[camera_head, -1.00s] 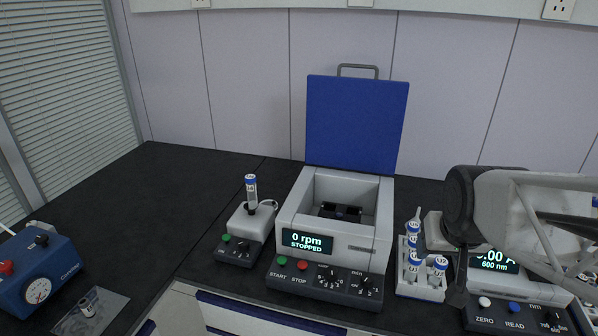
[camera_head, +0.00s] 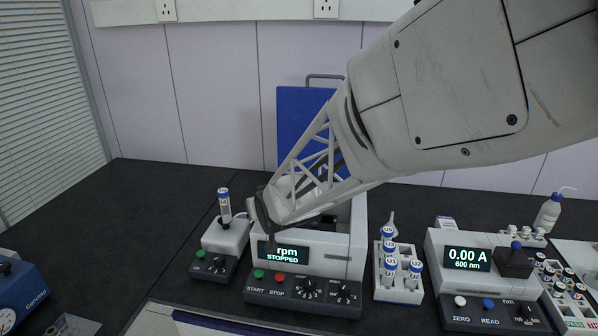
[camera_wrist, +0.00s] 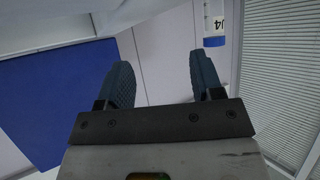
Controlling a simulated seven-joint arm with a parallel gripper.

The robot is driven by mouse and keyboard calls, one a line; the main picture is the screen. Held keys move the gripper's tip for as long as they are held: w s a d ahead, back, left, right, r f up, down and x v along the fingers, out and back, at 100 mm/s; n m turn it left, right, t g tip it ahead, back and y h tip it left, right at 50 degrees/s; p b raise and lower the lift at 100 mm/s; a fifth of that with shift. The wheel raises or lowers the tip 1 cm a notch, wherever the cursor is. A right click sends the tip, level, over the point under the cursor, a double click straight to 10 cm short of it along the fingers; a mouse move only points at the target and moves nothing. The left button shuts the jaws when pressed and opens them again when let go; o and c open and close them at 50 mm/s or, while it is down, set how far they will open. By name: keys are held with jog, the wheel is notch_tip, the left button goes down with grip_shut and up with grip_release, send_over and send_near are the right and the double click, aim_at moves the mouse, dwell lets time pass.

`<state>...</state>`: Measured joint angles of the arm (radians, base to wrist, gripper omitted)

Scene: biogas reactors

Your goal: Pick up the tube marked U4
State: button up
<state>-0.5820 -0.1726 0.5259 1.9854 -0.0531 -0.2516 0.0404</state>
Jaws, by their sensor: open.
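The tube marked U4 (camera_wrist: 214,20) shows at the top right of the wrist view, upside down there, with a white label and blue cap. In the head view a blue-capped tube (camera_head: 224,204) stands upright in the small mixer (camera_head: 225,238); its mark is too small to read there. My gripper (camera_wrist: 160,62) is open and empty, and the tube is outside its fingers, beyond the right one. In the head view my gripper (camera_head: 258,213) is just right of the tube, in front of the centrifuge; its fingers are hard to make out.
The centrifuge (camera_head: 305,270) stands with its blue lid (camera_head: 292,130) raised, partly hidden by my arm. A white rack (camera_head: 398,292) with several tubes is to its right, then the photometer (camera_head: 470,285).

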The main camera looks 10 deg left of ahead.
jog(key=n+y, duration=0.1)
jog(key=y, duration=0.1)
send_near(226, 205)
jog(key=x, duration=0.4)
jog(key=shift+f, duration=0.2)
jog(key=shift+x, duration=1.25)
jog(key=shift+w, duration=0.1)
jog(key=shift+x, duration=2.5)
jog(key=shift+a, duration=0.1)
jog(key=shift+r, duration=0.1)
jog(key=c, duration=1)
